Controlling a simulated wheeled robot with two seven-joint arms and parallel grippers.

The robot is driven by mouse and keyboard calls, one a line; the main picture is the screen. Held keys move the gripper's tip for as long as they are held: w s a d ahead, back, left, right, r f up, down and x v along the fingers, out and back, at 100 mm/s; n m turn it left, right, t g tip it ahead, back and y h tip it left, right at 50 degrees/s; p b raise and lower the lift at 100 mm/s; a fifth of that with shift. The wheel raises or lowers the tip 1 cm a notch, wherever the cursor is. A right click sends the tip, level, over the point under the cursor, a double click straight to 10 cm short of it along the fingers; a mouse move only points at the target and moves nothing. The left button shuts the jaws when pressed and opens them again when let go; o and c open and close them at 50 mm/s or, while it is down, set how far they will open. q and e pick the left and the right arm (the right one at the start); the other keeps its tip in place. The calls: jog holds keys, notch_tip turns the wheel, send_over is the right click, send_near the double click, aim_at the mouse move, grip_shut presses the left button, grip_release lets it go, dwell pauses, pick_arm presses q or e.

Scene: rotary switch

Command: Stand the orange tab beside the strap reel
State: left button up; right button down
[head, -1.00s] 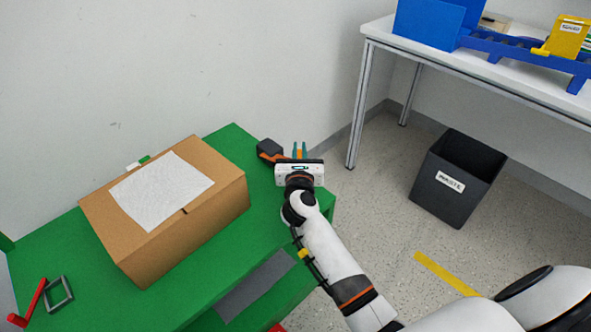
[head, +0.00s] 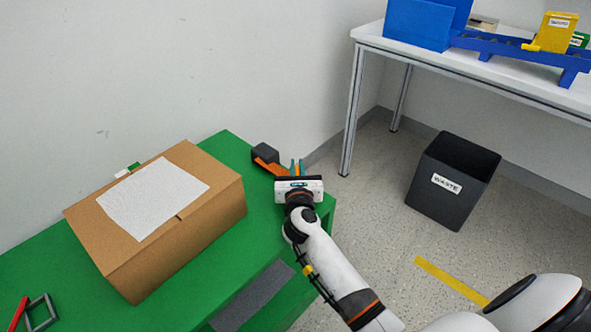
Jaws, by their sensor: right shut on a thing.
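An orange bar (head: 270,165), which I take to be the orange tab, sits against a dark grey block (head: 265,151) on the far right corner of the green table. My right gripper (head: 297,166) comes from the front, its teal fingertips just right of the block. It is shut on the orange tab's right end; the contact is partly hidden by the hand. I cannot pick out the strap reel for sure. My left gripper is out of view.
A cardboard box (head: 195,233) with a white sheet on top fills the middle of the green table (head: 65,258). A red rod (head: 19,312) and grey frame (head: 40,312) lie front left. A black waste bin (head: 440,205) stands on the floor, near a white table (head: 470,66).

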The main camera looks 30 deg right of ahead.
aim_at(297, 174)
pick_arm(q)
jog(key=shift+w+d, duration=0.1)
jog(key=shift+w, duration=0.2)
pick_arm(e)
jog(key=shift+f, duration=0.15)
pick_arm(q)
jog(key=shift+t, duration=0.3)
pick_arm(e)
jog(key=c, duration=1.5)
grip_release()
